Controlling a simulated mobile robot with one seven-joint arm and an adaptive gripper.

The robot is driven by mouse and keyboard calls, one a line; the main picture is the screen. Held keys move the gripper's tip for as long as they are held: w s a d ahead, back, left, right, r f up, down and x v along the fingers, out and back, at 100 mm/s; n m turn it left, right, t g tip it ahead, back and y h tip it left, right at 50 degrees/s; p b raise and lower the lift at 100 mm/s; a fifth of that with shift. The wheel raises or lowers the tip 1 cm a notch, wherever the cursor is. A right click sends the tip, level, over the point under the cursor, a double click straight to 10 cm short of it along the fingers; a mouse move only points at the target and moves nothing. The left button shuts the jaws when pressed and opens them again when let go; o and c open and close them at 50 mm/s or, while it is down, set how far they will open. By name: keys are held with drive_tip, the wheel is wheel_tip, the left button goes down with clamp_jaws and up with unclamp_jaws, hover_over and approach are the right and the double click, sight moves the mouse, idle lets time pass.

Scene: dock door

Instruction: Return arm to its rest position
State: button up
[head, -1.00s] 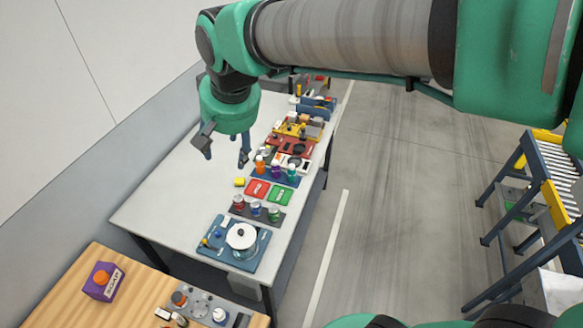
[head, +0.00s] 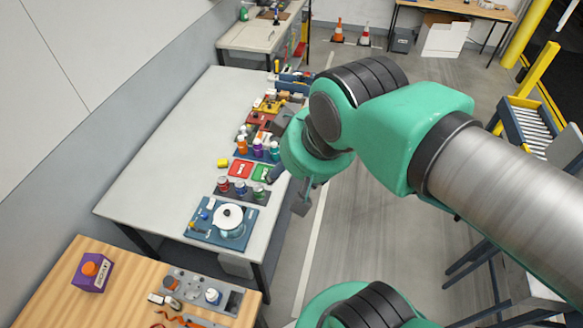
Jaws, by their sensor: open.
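My arm reaches in from the right in the head view. My gripper (head: 290,196) hangs past the right edge of the white table (head: 150,170), over the floor side. Its fingers are apart and nothing shows between them. The green wrist hides part of the row of items on the table. I cannot tell the exact height of the gripper above the floor.
A purple box (head: 92,272) stands on the wooden table (head: 50,298). A roller conveyor (head: 528,128) is at right. Traffic cones (head: 338,32) stand behind.

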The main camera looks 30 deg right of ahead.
idle(0.3)
wheel_tip(320, 180, down, 18)
drive_tip(key=b, duration=1.8)
drive_tip(key=shift+o, duration=0.6)
drive_tip(key=shift+w, duration=0.1)
